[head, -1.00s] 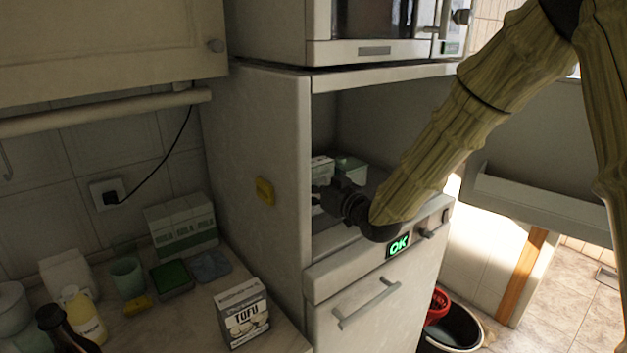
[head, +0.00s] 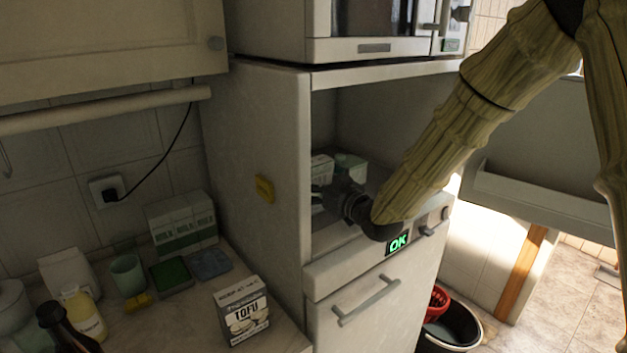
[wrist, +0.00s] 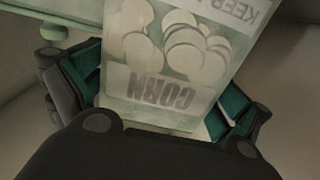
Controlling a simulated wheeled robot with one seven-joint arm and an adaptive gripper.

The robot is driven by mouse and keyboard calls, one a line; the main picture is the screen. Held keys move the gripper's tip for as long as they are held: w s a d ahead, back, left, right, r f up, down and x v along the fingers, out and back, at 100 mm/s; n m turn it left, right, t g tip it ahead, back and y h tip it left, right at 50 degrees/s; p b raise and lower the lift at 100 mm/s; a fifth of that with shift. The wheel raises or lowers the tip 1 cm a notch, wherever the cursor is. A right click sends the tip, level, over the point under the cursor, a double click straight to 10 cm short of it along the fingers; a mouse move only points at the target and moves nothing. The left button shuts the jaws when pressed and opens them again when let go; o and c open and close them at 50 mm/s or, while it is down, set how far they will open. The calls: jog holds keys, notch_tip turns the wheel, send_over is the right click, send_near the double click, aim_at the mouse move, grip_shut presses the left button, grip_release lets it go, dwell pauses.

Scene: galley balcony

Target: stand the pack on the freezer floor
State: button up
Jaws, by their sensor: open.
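A pale pack marked CORN (wrist: 165,50) fills the middle of the wrist view, its print upside down there. My gripper (wrist: 145,88) is open, with one dark, green-lined finger on each side of the pack. I cannot tell whether either finger touches it. In the head view my gripper (head: 328,197) is inside the open freezer compartment (head: 375,115), low and near its left wall. My gripper and wrist mostly hide the pack there, and its contact with the freezer floor is not clear.
White and pale green boxes (head: 350,166) stand behind my gripper in the compartment. The left wall (head: 260,150) is close. The open door (head: 540,205) hangs at right.

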jog(key=b+v, duration=0.2)
jog(key=v, duration=0.9)
jog(key=shift+s+d+b, duration=0.15)
jog(key=shift+s+b, duration=0.1)
jog(key=shift+b, duration=0.05)
